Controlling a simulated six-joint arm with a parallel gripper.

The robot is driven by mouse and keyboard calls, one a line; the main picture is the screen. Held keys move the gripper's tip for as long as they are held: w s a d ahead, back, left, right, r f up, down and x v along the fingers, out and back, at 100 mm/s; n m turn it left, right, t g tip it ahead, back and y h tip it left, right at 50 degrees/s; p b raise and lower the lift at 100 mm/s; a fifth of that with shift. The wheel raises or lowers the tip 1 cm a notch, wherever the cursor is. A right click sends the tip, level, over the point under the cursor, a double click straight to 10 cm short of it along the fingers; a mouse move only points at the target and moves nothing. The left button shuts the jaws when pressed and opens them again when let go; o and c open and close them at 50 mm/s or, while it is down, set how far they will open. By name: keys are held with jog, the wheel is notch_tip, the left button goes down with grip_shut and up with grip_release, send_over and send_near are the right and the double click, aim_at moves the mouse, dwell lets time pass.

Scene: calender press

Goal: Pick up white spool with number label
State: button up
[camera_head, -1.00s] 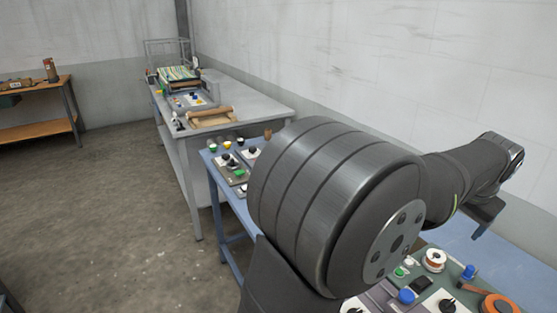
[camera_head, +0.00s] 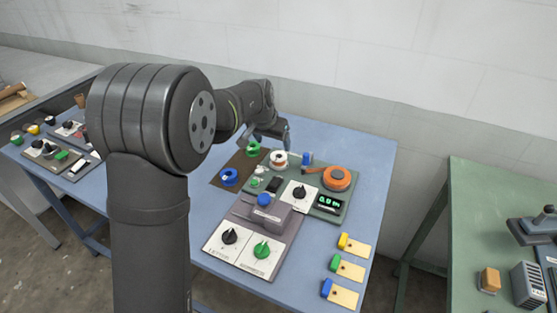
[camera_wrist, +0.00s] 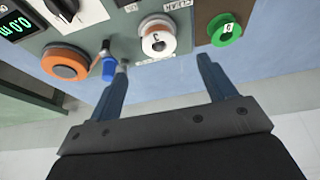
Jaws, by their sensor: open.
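In the wrist view the white spool (camera_wrist: 157,38) has an orange-brown winding and a pale centre label with a dark mark too small to read surely. My gripper (camera_wrist: 162,62) is open and empty, its two blue-grey fingers apart, with the spool beyond and roughly between their tips. In the head view my gripper (camera_head: 272,136) hangs above the panel's back edge, apart from the spool.
A green spool (camera_wrist: 225,28) sits right of the white one in the wrist view; a blue knob (camera_wrist: 109,66) is close to the left finger. An orange reel (camera_head: 337,178), display (camera_head: 328,204) and blue spool (camera_head: 229,176) surround it. The wall stands behind the table.

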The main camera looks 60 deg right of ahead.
aim_at(278, 157)
jog(key=x, duration=1)
jog(key=shift+s, duration=0.1)
jog(key=shift+r, duration=0.1)
jog(key=c, duration=1.1)
jog(key=shift+o, duration=0.2)
